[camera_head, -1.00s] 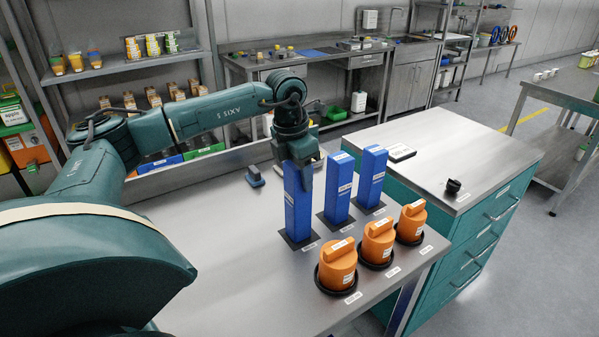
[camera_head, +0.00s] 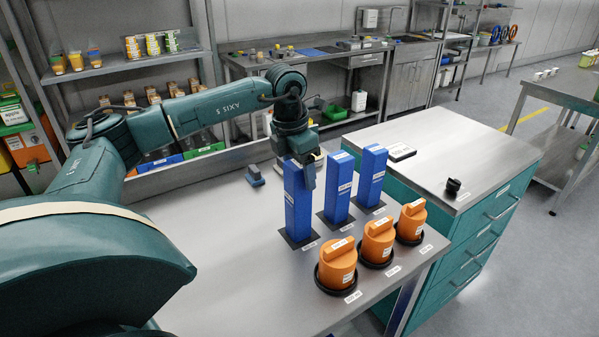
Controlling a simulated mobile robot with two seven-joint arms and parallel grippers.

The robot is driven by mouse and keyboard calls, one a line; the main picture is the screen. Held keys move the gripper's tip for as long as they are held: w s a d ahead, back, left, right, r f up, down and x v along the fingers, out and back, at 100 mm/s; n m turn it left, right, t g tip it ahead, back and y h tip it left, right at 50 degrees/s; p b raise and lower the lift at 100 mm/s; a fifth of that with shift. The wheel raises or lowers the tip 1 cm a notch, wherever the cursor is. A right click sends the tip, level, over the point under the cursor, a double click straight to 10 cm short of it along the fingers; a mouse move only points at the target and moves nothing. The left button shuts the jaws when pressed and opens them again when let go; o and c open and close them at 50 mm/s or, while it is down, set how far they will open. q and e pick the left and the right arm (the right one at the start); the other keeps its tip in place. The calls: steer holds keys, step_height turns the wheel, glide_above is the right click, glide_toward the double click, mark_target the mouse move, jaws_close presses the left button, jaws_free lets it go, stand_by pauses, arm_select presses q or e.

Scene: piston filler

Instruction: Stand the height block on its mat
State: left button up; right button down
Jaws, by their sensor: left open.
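Three tall blue height blocks stand upright in a row on the metal table: the left one (camera_head: 298,205), the middle one (camera_head: 338,188) and the right one (camera_head: 371,178). Each stands on a dark square mat; the left block's mat (camera_head: 293,245) shows around its foot. My left gripper (camera_head: 299,176) is open at the top of the left block, with one finger in front of the block's right side. The other finger is hard to make out. My right gripper is not in view.
Three orange knobbed pieces (camera_head: 337,263) sit in black round bases along the table's front right. A teal drawer cabinet (camera_head: 480,235) stands right. The table's left middle is clear.

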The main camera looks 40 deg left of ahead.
arm_select(q)
steer(key=r, duration=0.3)
steer(key=s+r, duration=0.1)
steer(key=r, duration=0.7)
steer(key=shift+s+a, duration=0.2)
steer(key=shift+s, duration=0.1)
